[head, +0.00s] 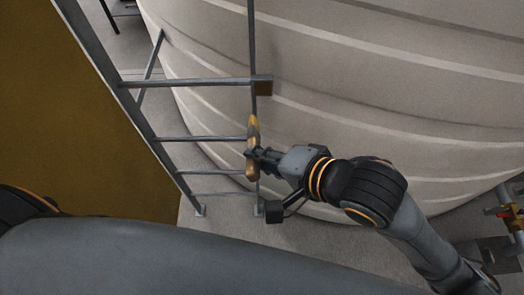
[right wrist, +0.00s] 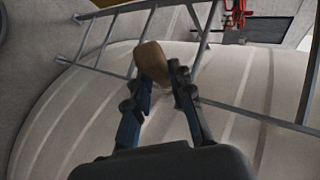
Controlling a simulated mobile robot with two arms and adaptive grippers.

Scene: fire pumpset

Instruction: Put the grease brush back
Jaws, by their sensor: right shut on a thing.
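The grease brush (head: 252,135) is a slim brown piece with a yellow upper end in the head view. It stands roughly upright in front of the ladder's right rail. My right gripper (head: 256,157) is shut on it around its lower half. In the right wrist view the brush's brown end (right wrist: 153,62) shows between the fingertips (right wrist: 165,75) and hides part of the ladder behind. I cannot tell whether the brush touches the ladder. My left gripper is not in view.
A grey metal ladder (head: 190,139) stands before a large ribbed pale tank (head: 380,90). A mustard-yellow panel (head: 80,130) fills the left. Red-handled pipework (head: 505,211) is at the right edge.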

